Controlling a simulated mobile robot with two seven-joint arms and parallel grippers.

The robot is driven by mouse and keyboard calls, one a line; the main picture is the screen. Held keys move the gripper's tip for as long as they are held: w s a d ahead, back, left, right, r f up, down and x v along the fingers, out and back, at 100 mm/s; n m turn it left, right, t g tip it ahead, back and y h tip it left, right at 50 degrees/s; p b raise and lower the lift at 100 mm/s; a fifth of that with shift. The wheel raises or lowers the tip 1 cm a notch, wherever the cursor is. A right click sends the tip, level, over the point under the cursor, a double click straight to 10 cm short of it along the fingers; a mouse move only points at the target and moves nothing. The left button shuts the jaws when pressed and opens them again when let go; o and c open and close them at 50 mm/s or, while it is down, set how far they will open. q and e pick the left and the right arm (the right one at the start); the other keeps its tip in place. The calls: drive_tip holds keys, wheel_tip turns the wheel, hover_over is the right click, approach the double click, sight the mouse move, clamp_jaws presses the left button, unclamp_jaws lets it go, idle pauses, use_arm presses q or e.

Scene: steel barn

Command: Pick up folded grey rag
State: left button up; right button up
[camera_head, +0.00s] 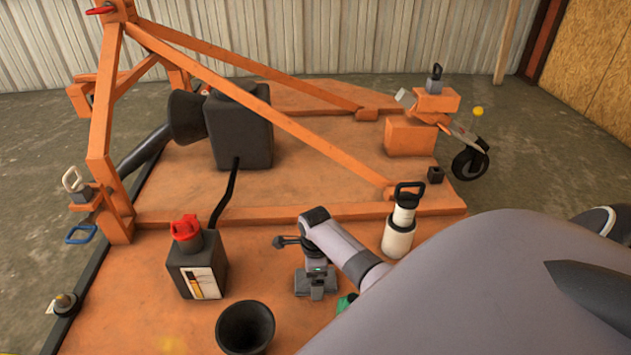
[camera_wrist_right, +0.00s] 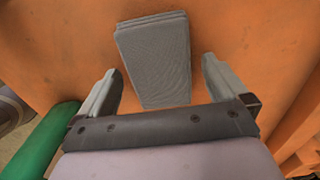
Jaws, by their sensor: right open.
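The folded grey rag (camera_wrist_right: 158,60) lies on the orange surface in the right wrist view, with its layered folded edge at the top of the picture. My right gripper (camera_wrist_right: 161,66) is open over it. One finger is on each side of the rag, with a gap of orange on both sides. The rag's far end reaches past the fingertips. In the head view my right arm comes in from the right and hides much of the lower right. I cannot make out the rag clearly there. My left gripper is not in view.
A green object (camera_wrist_right: 42,145) lies left of my right gripper. In the head view, a black canister with a red cap (camera_head: 196,262), a black funnel (camera_head: 245,328) and a white bottle (camera_head: 398,232) stand on the orange deck. Orange frame bars (camera_head: 250,100) rise behind.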

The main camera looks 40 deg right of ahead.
drive_tip(key=c, duration=1.1)
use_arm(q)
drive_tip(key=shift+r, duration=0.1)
use_arm(e)
drive_tip(key=shift+r, duration=0.2)
drive_tip(key=shift+r, duration=0.2)
wheel_tip(320, 180, up, 6)
drive_tip(key=p, duration=0.4)
drive_tip(key=shift+f, duration=0.25)
use_arm(q)
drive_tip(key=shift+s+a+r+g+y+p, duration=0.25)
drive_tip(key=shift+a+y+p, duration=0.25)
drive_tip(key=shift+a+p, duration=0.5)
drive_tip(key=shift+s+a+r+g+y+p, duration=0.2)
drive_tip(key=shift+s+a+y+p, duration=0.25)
drive_tip(key=shift+p, duration=0.85)
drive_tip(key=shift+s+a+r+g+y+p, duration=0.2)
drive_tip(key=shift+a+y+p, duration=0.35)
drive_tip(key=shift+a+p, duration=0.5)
use_arm(e)
wheel_tip(320, 180, up, 14)
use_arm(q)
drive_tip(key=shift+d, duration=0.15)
use_arm(e)
drive_tip(key=shift+f, duration=0.1)
